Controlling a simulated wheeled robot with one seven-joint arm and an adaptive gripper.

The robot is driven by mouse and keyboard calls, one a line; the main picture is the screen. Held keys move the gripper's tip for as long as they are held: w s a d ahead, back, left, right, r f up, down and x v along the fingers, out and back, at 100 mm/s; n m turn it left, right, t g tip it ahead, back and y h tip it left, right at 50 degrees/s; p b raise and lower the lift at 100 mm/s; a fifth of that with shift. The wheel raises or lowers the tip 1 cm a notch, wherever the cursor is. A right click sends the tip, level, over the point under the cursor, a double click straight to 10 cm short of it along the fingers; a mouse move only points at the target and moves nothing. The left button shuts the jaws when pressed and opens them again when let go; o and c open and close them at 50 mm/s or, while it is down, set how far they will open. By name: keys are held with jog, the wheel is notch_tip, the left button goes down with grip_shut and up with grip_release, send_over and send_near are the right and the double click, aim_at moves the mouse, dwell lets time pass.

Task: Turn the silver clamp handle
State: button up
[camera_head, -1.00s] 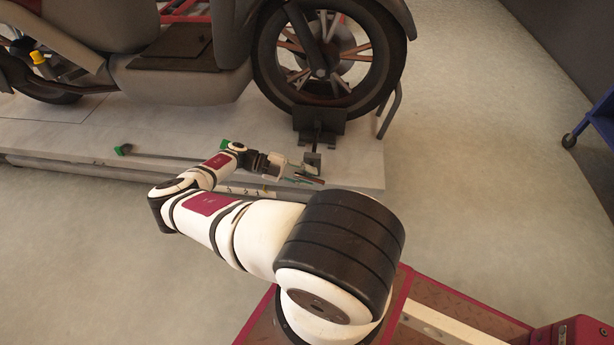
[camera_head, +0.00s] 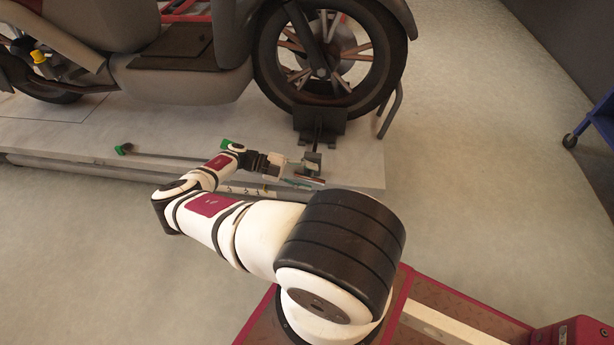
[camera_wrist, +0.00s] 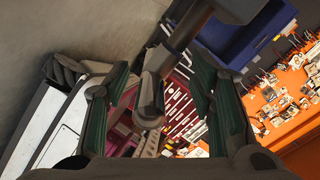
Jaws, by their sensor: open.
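The silver clamp handle (camera_wrist: 149,105) is a grey bar with a rounded end in the wrist view, by a thicker grey shaft (camera_wrist: 181,38). It shows between the two green-padded fingers of my gripper (camera_wrist: 165,105), which are spread apart. I cannot tell whether either finger touches it. In the head view my gripper (camera_head: 298,178) is low at the front edge of the lift, beside the wheel clamp (camera_head: 319,122) under the motorcycle's wheel. The handle is too small to make out clearly there.
The motorcycle (camera_head: 185,70) stands on the pale lift platform (camera_head: 360,165). A blue cart (camera_head: 600,125) is at the right. Grey floor (camera_head: 480,150) is clear right of the lift.

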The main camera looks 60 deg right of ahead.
jog(key=v, duration=0.7)
jog(key=shift+w, duration=0.25)
jog(key=shift+a, duration=0.1)
